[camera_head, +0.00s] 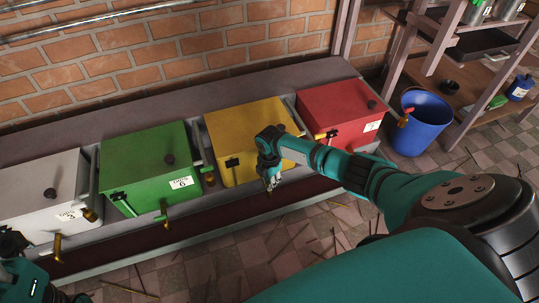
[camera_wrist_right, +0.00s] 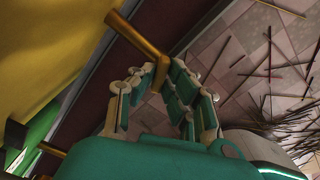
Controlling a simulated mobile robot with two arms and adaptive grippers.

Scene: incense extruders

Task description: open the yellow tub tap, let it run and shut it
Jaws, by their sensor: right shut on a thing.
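The yellow tub (camera_head: 251,118) stands between the green and red tubs against the brick wall. Its tap is mostly hidden behind my right gripper (camera_head: 271,181) in the head view, at the tub's front right. In the right wrist view, my right gripper (camera_wrist_right: 166,100) is shut on the brass-yellow tap lever (camera_wrist_right: 138,35). The lever runs from the upper left down between the fingers. The yellow tub (camera_wrist_right: 45,45) fills the upper left there. Part of my left arm or gripper (camera_head: 14,244) shows at the lower left of the head view, by the white tub; its fingers are unclear.
The green tub (camera_head: 148,160), white tub (camera_head: 38,190) and red tub (camera_head: 335,105) share the ledge, with taps at their fronts. A blue bucket (camera_head: 421,122) stands right of the ledge, near shelves (camera_head: 480,95). Thin sticks lie scattered on the tiled floor (camera_head: 290,235).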

